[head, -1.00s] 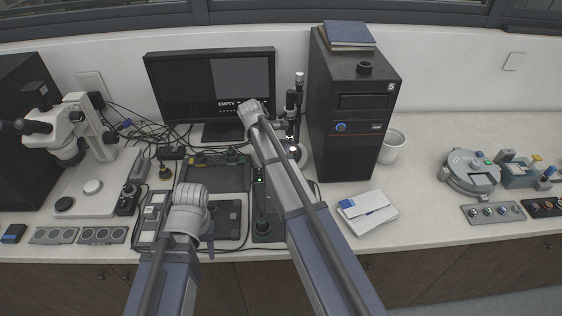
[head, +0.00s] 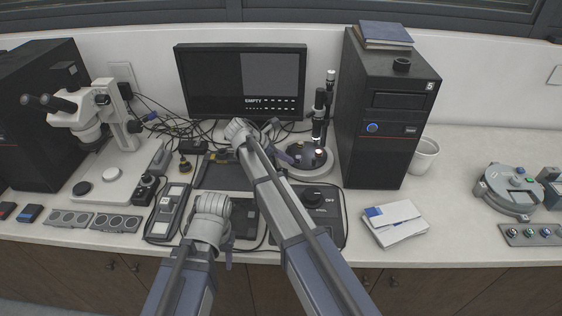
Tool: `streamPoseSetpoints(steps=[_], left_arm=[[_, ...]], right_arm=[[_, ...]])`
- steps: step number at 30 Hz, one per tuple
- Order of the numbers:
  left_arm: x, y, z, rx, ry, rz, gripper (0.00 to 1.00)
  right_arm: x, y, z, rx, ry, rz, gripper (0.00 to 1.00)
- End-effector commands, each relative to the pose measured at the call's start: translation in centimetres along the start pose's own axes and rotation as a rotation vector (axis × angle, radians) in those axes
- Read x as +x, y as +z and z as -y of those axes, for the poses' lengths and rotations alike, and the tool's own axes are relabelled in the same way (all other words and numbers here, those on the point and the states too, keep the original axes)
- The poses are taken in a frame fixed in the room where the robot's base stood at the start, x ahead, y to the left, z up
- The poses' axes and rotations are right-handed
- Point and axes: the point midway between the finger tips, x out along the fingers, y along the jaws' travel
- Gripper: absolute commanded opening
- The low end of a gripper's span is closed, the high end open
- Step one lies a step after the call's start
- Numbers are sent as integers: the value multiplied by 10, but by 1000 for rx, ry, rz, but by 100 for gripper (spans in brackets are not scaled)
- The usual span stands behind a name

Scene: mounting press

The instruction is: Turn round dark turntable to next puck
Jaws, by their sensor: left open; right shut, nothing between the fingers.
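The round dark turntable (head: 308,158) sits in a pale ring at the foot of a slim black upright instrument (head: 320,108), left of the computer tower. Small light spots show on its top; I cannot tell which are pucks. My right arm reaches up to the turntable's left. Its gripper (head: 284,155) is shut and empty by the turntable's left edge; I cannot tell whether it touches. My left gripper (head: 228,250) is low in front, left of the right arm, well away from the turntable. It is open, with its fingers mostly hidden by its wrist.
A monitor (head: 240,80) reading "EMPTY" stands behind. The black tower (head: 385,115) closes off the turntable's right side. A control box with a knob (head: 312,195) lies in front. A microscope (head: 85,115) and cables are at left. White boxes (head: 396,223) and a cup (head: 424,156) are right.

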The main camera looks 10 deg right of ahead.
Motion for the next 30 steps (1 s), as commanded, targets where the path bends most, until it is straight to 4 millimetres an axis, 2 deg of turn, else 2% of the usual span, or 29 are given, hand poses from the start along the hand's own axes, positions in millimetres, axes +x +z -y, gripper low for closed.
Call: streamPoseSetpoints(steps=[1,6,9,15,30], left_arm=[[15,-1,-1,0,0,0,50],[35,-2,-3,0,0,0,50],[27,-2,-3,0,0,0,50],[27,-2,-3,0,0,0,50],[27,-2,-3,0,0,0,50]], right_arm=[[16,-5,1,2,-2,0,0],[46,-4,0,2,-1,0,0],[51,12,0,2,-1,0,0],[64,25,0,1,0,-1,0],[68,29,0,0,1,-1,0]])
